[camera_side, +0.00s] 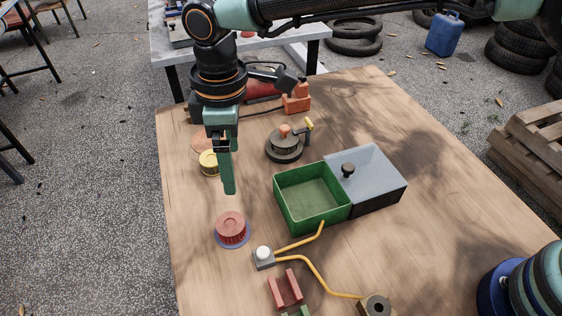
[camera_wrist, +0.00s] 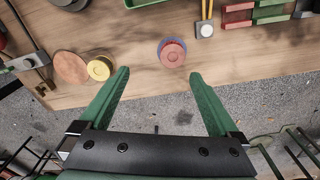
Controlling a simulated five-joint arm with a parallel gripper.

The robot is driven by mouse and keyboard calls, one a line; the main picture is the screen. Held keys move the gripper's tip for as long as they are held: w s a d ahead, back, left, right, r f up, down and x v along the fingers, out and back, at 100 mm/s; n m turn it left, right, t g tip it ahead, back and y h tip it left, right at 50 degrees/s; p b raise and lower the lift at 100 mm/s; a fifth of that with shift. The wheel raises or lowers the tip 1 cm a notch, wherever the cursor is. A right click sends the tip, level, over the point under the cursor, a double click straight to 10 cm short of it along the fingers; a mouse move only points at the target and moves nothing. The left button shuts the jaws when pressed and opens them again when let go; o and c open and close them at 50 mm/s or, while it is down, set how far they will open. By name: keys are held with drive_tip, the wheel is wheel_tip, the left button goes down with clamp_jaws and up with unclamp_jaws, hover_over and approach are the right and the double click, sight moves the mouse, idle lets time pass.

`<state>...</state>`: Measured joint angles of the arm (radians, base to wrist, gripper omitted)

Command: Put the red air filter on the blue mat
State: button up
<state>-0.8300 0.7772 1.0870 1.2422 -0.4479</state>
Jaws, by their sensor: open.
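The red air filter (camera_side: 231,225), a short ribbed cylinder, stands upright on a round blue-purple mat (camera_side: 233,246) near the table's left edge. In the wrist view the red air filter (camera_wrist: 174,53) covers most of the mat (camera_wrist: 161,44), leaving a rim showing. My gripper (camera_side: 231,190) is above and behind the filter in the side view, pointing down and apart from it. In the wrist view my gripper (camera_wrist: 160,73) has its two green fingers spread wide with nothing between them.
A yellow filter (camera_side: 209,162) sits by a flat orange-brown disc (camera_side: 202,142). An open green box (camera_side: 312,220) with a grey neighbour bearing a black knob (camera_side: 348,169) stands right. A white-topped switch (camera_side: 263,257) with yellow tubes and a red block (camera_side: 285,289) lie in front.

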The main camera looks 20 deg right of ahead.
drive_tip(key=w+d+r+m+t, duration=0.15)
drive_tip(key=d+r, duration=0.25)
drive_tip(key=d, duration=0.4)
drive_tip(key=d+r+m+y, duration=0.1)
drive_tip(key=d+r+m, duration=0.25)
drive_tip(key=d, duration=0.35)
drive_tip(key=w+d+r+m+t, duration=0.15)
drive_tip(key=d+r, duration=0.25)
drive_tip(key=d, duration=0.4)
drive_tip(key=s+d+f+m+t, duration=0.1)
drive_tip(key=s+d+m, duration=0.3)
drive_tip(key=d, duration=0.4)
drive_tip(key=s+d+m+t+h, duration=0.1)
drive_tip(key=s+d+m, duration=0.3)
drive_tip(key=s+d, duration=0.3)
drive_tip(key=shift+d+f, duration=0.4)
drive_tip(key=shift+d, duration=0.6)
